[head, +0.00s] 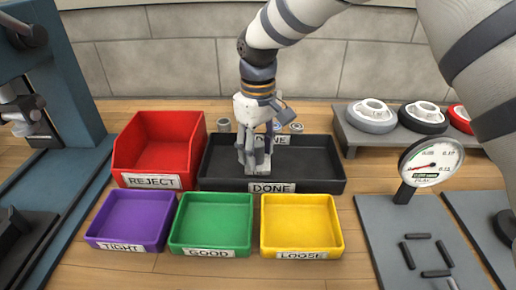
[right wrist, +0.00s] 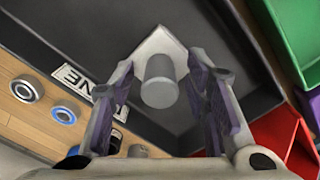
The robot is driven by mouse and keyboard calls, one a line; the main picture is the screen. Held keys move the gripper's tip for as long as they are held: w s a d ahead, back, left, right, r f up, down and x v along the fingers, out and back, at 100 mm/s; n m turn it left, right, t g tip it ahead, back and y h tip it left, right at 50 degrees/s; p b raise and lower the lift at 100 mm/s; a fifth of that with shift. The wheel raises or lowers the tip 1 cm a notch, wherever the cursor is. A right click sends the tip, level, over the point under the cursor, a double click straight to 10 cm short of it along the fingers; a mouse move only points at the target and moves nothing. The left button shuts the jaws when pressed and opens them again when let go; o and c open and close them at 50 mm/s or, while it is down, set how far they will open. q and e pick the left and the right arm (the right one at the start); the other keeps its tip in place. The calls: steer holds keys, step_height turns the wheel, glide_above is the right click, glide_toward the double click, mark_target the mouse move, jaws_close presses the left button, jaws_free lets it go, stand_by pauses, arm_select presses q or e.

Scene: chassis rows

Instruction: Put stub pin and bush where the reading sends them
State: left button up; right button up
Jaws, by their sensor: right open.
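My right gripper (head: 254,168) points down over the black DONE tray (head: 320,180) in the head view. In the right wrist view its fingers (right wrist: 160,88) are open, spread on both sides of a grey cylinder (right wrist: 160,85) with a pale diamond-shaped plate (right wrist: 160,45) at its end. The cylinder looks like the stub pin and shows gaps to both fingers. The gripper hides it in the head view. Small round parts stand behind the tray, among them a grey one (head: 224,125) and a pale ring (head: 296,128); I cannot tell which is the bush. My left gripper is not in view.
A red REJECT bin (head: 122,158) stands left of the tray. Purple TIGHT (head: 110,236), green GOOD (head: 212,222) and yellow LOOSE (head: 300,222) trays are empty in front. A dial gauge (head: 431,162) stands right, its needle in the red part. A blue machine (head: 75,90) stands left.

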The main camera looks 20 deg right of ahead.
mark_target(258, 144)
step_height(258, 144, up, 12)
stand_by(0.3)
steer(key=shift+r, duration=0.1)
